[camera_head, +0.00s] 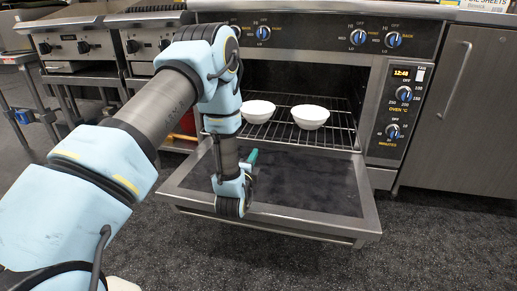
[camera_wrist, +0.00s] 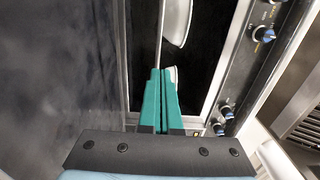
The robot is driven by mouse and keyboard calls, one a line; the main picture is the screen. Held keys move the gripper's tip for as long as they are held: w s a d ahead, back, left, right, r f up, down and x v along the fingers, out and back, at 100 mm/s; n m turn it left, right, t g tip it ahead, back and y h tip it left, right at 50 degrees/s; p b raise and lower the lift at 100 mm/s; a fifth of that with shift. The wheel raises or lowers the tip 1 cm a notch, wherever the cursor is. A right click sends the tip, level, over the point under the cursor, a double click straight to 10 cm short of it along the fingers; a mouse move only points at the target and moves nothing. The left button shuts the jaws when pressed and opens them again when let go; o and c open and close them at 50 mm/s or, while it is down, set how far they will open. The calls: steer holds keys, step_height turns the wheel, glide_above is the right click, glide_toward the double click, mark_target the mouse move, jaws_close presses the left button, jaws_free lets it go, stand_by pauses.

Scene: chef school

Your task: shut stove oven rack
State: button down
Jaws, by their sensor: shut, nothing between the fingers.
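The stove's oven (camera_head: 385,95) stands open, its door (camera_head: 310,186) lowered flat in front. A wire oven rack (camera_head: 338,128) sits in the cavity, its front edge near the opening; I cannot tell how far out it is. Two white bowls rest on it, a left one (camera_head: 258,111) and a right one (camera_head: 310,117). My gripper (camera_head: 252,156), with teal fingers, is shut and empty above the door, in front of the rack's left part. In the wrist view the shut fingers (camera_wrist: 161,72) point toward the rack and cover part of a bowl. Another bowl (camera_wrist: 177,20) shows beyond the tips.
Knobs line the stove's front panel (camera_head: 298,35), with an oven control panel (camera_head: 402,106) at the right of the cavity. A steel cabinet (camera_head: 465,110) stands farther right. Other cooking units (camera_head: 75,42) stand at the left. The dark floor (camera_head: 440,240) in front is clear.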

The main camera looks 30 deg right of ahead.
mark_target(261, 140)
steer(key=b+x, duration=0.1)
steer(key=x, duration=0.6)
steer(key=shift+w+d+b, duration=0.15)
steer(key=shift+w+b, duration=0.05)
steer(key=shift+b, duration=0.15)
